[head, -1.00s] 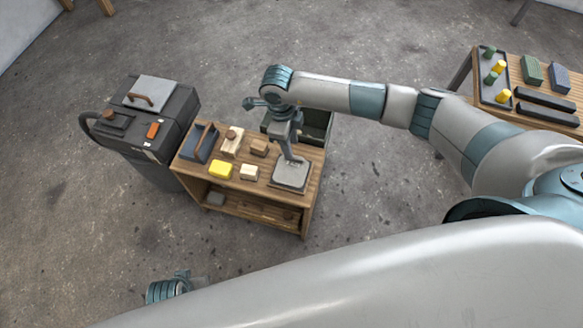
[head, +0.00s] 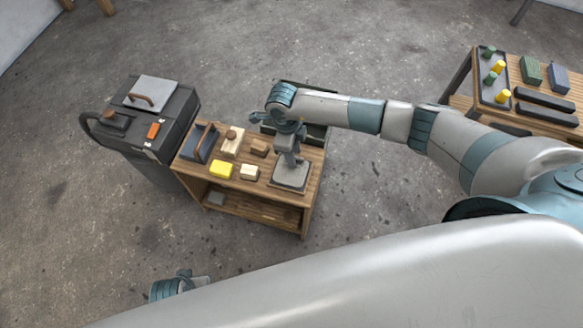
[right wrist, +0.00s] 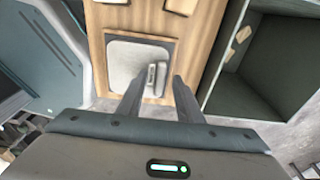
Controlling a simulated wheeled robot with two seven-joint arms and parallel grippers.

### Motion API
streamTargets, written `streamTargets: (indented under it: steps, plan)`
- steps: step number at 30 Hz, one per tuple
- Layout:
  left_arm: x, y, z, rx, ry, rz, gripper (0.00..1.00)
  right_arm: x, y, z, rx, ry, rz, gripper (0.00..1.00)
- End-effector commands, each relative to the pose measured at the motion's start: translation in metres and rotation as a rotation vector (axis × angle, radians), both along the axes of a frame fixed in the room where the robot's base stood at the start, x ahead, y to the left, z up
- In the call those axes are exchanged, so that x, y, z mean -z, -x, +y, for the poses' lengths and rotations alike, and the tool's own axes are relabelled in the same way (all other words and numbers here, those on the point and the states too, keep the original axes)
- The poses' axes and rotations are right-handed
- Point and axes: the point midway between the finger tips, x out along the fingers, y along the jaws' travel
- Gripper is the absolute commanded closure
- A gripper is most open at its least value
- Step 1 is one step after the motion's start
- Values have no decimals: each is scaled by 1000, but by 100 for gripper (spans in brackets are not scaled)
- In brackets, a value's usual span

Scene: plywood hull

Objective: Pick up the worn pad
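A grey square piece with a pale rim (head: 291,177), apparently the worn pad or a tray bearing it, lies at the right end of the small wooden cart's top. In the right wrist view the square (right wrist: 125,58) has a small upright grey bar (right wrist: 152,75) on it. My right gripper (head: 288,164) points down over the square. In the right wrist view its two fingers (right wrist: 155,88) are apart, with the bar showing between and beyond them; contact cannot be told. My left gripper (head: 184,276) shows only partly at the bottom left, its fingers unclear.
A dark open bin (head: 316,134) adjoins behind. A dark grey machine (head: 178,110) stands left. Another table (head: 462,101) is far right.

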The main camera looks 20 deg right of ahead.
Motion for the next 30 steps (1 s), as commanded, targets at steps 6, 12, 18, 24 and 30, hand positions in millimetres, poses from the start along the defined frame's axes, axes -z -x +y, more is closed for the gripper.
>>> streamTargets:
  steps: [6,12,18,24,30]
  plan:
    - [0,2,0,0,0,3,69,0,0,0,0,0,0,67]
    - [1,4,0,0,0,7,69,0,0,0,0,0,0,100]
    - [2,6,-1,0,0,9,69,0,0,0,0,0,0,100]
    - [2,6,-1,0,0,9,69,-3,0,0,0,-1,-1,100]
    - [2,6,0,0,0,11,69,-20,-1,0,-1,-1,-2,100]
